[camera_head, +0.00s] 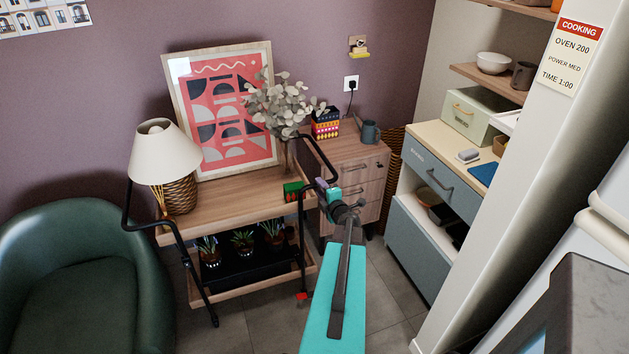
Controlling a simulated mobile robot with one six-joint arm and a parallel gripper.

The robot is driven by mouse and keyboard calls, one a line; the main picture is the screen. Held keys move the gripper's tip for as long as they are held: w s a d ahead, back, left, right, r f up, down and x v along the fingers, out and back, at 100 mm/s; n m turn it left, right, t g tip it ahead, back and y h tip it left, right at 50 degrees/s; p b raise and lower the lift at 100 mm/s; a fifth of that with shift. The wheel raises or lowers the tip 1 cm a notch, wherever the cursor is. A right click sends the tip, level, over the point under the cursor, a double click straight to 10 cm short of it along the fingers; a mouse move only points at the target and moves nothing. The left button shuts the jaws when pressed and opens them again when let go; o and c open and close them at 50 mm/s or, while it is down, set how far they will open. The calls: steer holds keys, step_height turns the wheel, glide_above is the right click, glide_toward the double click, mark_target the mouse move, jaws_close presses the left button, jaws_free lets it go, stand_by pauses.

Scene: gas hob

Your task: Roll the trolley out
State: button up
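The trolley (262,206) is a two-tier wooden cart with black metal legs and a black tube handle at each end. It stands against the purple wall, left of the wooden drawer cabinet. Its right handle (322,153) curves out toward my arm. My gripper (322,186) is at the end of my teal arm and overlaps the lower part of this handle in the picture. Its fingers are small and partly hidden by the wrist, so I cannot tell whether they close on the handle. A red caster part (302,296) shows at the near right leg.
The trolley carries a lamp (165,155), a framed print (225,110), a leafy vase (285,105) and a small green box (293,191); potted plants (243,241) stand below. A green armchair (80,280) is at left, drawer cabinet (365,185) at right. Tiled floor (255,322) in front is clear.

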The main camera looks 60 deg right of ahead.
steer(key=p, duration=0.2)
glide_above(314, 194)
steer(key=shift+d+f, duration=0.1)
steer(key=shift+f, duration=0.65)
